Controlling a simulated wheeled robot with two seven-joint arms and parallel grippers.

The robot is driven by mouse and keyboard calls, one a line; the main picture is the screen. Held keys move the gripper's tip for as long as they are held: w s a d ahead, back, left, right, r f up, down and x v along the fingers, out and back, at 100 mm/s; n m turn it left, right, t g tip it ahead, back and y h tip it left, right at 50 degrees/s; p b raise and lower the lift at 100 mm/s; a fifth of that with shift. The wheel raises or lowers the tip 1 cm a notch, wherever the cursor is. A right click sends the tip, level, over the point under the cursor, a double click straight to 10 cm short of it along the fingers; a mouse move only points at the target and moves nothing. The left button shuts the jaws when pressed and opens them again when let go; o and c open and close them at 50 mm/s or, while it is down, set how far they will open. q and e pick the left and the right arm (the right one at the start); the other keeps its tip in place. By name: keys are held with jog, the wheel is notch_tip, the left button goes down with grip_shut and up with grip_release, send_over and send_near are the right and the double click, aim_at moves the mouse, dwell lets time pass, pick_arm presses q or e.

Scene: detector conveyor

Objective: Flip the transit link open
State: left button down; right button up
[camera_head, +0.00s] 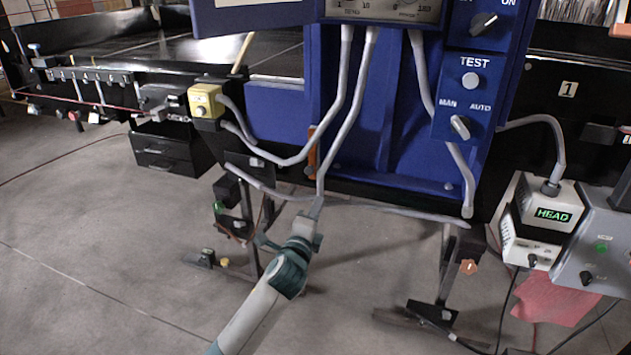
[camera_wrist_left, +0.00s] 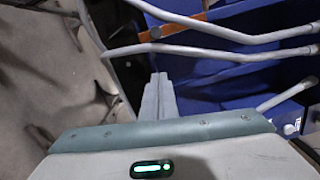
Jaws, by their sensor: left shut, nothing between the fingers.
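A narrow orange-brown bar (camera_head: 311,160), which looks like the transit link, stands upright at the lower left edge of the blue cabinet (camera_head: 375,150). Grey cables pass close to it and partly cover it. The bar also shows in the left wrist view (camera_wrist_left: 151,34), beyond the fingertips and partly behind a cable. My left gripper (camera_head: 316,207) is below the bar, apart from it, with its fingers pointing up toward the cabinet. In the left wrist view its fingers (camera_wrist_left: 158,82) are together with nothing between them. My right gripper is not in view.
Several grey cables (camera_head: 344,120) hang across the cabinet front near my left gripper. A yellow box (camera_head: 205,102) sits left on the black conveyor frame. A white HEAD unit (camera_head: 545,215) and a grey box (camera_head: 603,245) stand at the right. Conveyor legs stand around open floor.

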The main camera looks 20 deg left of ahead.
aim_at(310, 157)
pick_arm(q)
jog(key=shift+w, duration=0.1)
